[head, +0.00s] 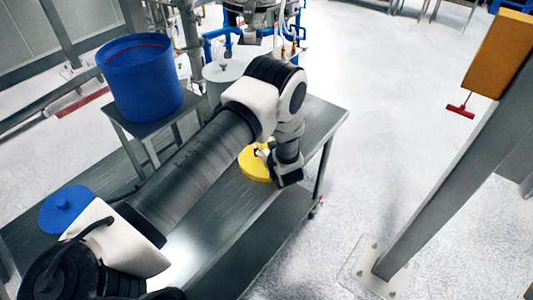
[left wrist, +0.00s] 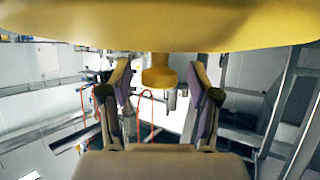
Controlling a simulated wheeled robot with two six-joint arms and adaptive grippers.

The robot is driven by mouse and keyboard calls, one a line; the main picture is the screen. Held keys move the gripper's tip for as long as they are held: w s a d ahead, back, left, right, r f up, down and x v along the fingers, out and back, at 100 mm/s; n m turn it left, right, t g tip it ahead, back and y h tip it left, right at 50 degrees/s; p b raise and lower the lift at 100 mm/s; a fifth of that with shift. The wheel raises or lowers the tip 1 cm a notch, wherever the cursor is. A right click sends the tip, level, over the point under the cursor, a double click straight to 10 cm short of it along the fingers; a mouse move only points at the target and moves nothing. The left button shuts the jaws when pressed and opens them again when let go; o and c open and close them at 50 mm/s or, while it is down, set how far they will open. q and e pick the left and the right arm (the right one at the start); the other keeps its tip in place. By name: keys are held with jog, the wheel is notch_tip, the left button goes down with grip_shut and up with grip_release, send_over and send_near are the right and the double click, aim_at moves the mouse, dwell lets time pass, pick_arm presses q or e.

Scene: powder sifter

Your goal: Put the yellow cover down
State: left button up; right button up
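The yellow cover (head: 254,167) is a round disc at the right end of the steel table (head: 232,232), partly hidden by my left arm. In the left wrist view the cover (left wrist: 160,25) fills the top, and its yellow knob (left wrist: 158,76) points down in the picture between my fingers. My left gripper (left wrist: 160,68) is open, with one finger on each side of the knob and a visible gap on both sides. In the head view the left gripper (head: 266,153) is at the cover, its fingers mostly hidden. My right gripper is not in view.
A blue bin (head: 140,85) stands on a small stand behind the table. A round blue lid (head: 67,208) lies at the table's left. Sifter machinery with blue pipes (head: 225,35) stands at the back. A grey post (head: 450,170) rises at right; the floor between is clear.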

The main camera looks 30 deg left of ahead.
pick_arm(q)
jog(key=shift+w+d, duration=0.1)
jog(key=shift+d, duration=0.1)
jog(key=c, duration=1.1)
jog(key=shift+s+a, duration=0.2)
jog(key=shift+a, duration=0.05)
grip_shut()
jog(key=shift+w+d+r, duration=0.1)
